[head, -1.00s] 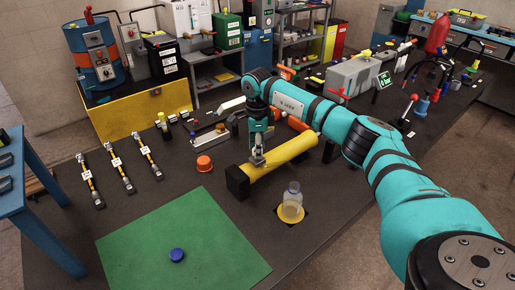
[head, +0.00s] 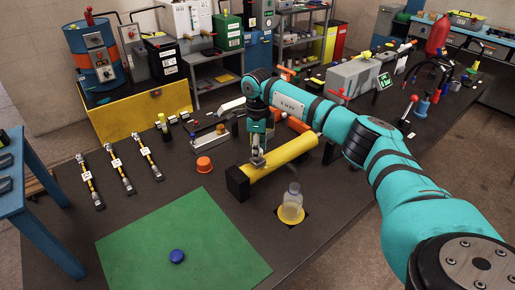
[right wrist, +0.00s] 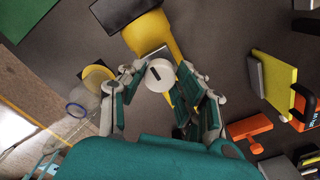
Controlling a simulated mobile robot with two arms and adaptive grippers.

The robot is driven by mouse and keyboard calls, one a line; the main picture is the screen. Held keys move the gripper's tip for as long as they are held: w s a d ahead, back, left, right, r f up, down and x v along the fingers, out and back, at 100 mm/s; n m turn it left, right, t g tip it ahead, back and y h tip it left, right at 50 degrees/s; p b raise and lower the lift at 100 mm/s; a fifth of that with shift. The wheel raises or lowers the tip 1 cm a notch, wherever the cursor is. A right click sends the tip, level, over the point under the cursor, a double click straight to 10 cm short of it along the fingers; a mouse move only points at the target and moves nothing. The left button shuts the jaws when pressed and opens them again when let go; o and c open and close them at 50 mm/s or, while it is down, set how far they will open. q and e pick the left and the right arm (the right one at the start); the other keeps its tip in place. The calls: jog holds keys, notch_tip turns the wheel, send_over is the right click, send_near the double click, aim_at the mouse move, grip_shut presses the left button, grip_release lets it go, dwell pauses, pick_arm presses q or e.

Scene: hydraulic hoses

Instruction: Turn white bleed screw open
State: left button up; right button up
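The white bleed screw (right wrist: 160,75) is a round white head with a dark slot, seen in the right wrist view. My right gripper (right wrist: 162,69) points down over the cylinder. In the head view, my right gripper (head: 258,158) hides the screw. My left gripper is in neither view.
A clear bottle (head: 291,203) stands on a yellow ring in front of the cylinder. An orange cap (head: 204,164) stands to its left. A green mat (head: 180,240) holds a blue cap (head: 177,256).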

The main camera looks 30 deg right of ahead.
jog(key=o, duration=0.4)
notch_tip(320, 180, up, 12)
dwell(0.5)
dwell(0.5)
